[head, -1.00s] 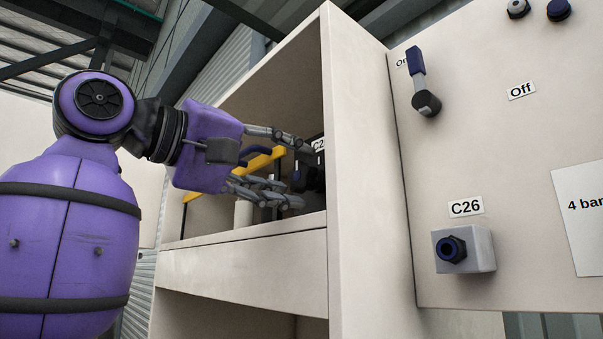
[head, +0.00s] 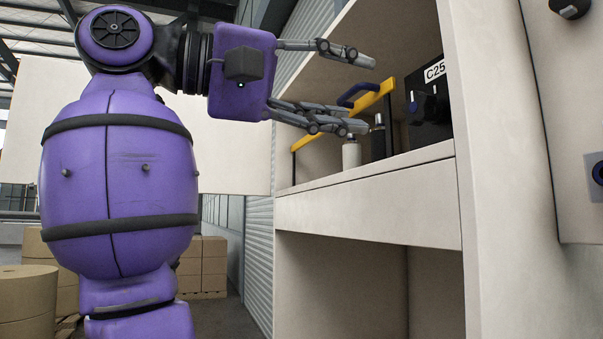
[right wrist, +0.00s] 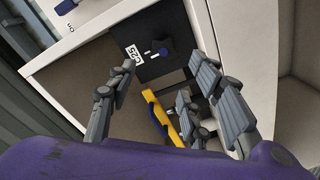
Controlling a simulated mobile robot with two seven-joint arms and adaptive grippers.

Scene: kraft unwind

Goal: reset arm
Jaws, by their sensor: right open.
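My right gripper (head: 368,94) is open, at the mouth of the upper shelf of a pale cabinet (head: 370,209). Nothing is between its fingers. In the right wrist view the open fingers (right wrist: 160,72) point at a black box labelled C25 (head: 428,112), apart from it. That box (right wrist: 158,45) stands on the shelf and bears a dark blue knob. My left gripper is not in view.
A yellow bar (head: 366,104) with a blue handle and a white cylinder (head: 351,154) are on the shelf near the fingers. A pale panel (head: 572,120) stands at the right. Brown rolls and boxes (head: 25,300) are at the lower left.

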